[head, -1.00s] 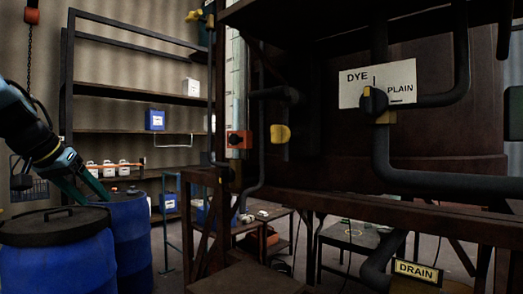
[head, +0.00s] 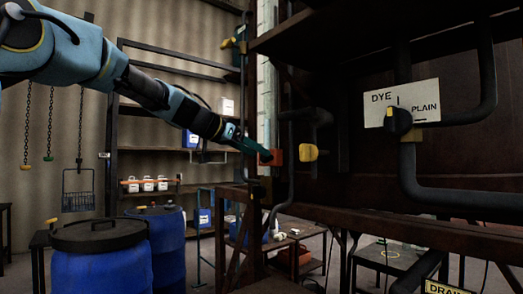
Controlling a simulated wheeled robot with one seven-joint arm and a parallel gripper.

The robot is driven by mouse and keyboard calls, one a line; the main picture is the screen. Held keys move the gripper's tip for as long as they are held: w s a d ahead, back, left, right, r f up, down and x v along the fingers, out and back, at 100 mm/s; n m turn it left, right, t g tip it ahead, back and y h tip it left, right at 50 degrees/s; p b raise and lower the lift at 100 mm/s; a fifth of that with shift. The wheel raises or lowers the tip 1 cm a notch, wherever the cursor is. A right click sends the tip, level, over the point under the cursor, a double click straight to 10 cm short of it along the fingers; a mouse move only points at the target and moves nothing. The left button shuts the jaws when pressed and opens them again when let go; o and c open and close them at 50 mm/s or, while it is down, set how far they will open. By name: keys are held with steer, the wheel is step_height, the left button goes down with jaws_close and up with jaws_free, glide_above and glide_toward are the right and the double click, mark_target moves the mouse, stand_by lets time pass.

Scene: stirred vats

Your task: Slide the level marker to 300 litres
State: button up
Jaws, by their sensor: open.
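The level marker looks to be the orange-red block (head: 277,157) low on the upright pale gauge strip (head: 267,75) at the left edge of the dark vat frame. The strip has faint tick marks; I cannot read any litre figures. My gripper (head: 262,151) comes in from the left with its dark green fingers at the marker, overlapping its left side in the picture. The jaws are open. I cannot tell whether the fingers touch the marker or stand just in front of it, and its left part is hidden behind them.
A yellow handle (head: 308,152) sits just right of the marker on dark pipework. A DYE/PLAIN plate (head: 401,103) with a black knob is further right. Blue drums (head: 95,262) stand at lower left, and shelving (head: 150,90) is behind my arm.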

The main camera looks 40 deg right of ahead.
mark_target(271, 158)
steer(key=shift+p+x, duration=0.3)
steer(key=shift+x, duration=1.1)
jaws_close()
stand_by(0.4)
